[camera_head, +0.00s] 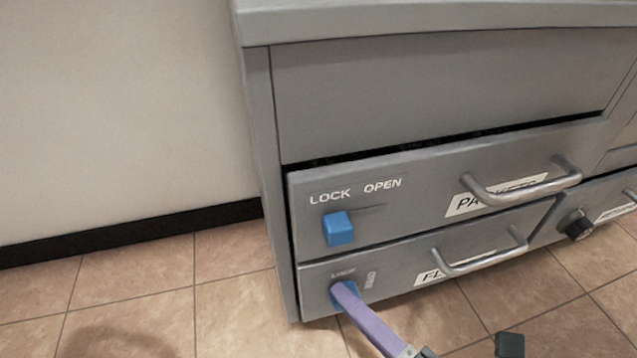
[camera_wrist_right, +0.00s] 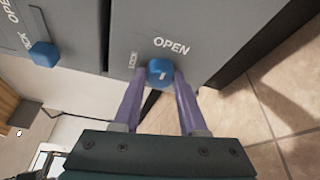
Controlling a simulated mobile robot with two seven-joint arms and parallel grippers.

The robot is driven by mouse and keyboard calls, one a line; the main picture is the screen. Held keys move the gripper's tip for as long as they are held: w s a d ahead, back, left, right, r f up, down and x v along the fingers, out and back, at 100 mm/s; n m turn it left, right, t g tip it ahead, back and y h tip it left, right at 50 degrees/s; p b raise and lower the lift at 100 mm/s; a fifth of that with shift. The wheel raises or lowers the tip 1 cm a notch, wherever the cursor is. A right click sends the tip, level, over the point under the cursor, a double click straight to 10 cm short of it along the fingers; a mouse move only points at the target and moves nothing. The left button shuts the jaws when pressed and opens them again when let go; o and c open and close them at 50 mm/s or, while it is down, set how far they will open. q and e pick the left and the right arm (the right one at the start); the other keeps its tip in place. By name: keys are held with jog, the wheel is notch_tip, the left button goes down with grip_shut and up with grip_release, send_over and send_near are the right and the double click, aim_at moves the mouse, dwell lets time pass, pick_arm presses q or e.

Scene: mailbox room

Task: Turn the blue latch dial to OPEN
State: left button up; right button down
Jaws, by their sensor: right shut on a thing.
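A blue dial (camera_head: 345,293) sits on the lower drawer front at the left, below small LOCK and OPEN lettering. My right gripper (camera_wrist_right: 158,80) is shut on this dial, with one purple finger on each side of it. I cannot tell exactly where the mark points. A second blue dial (camera_head: 338,229) sits on the upper drawer under LOCK and OPEN; no gripper touches it. My left gripper is not in view.
The grey cabinet has an upper drawer handle (camera_head: 525,190) and a lower drawer handle (camera_head: 482,258), both sticking out right of the dials. A black knob (camera_head: 575,225) is further right. Tiled floor (camera_head: 240,318) and a bare wall (camera_head: 120,110) lie to the left.

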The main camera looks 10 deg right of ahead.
jog(key=shift+m, duration=0.5)
dwell(0.3)
jog(key=shift+c, duration=2.2)
grip_release()
jog(key=f+p+v, duration=0.1)
jog(key=v, duration=0.9)
jog(key=shift+r, duration=0.3)
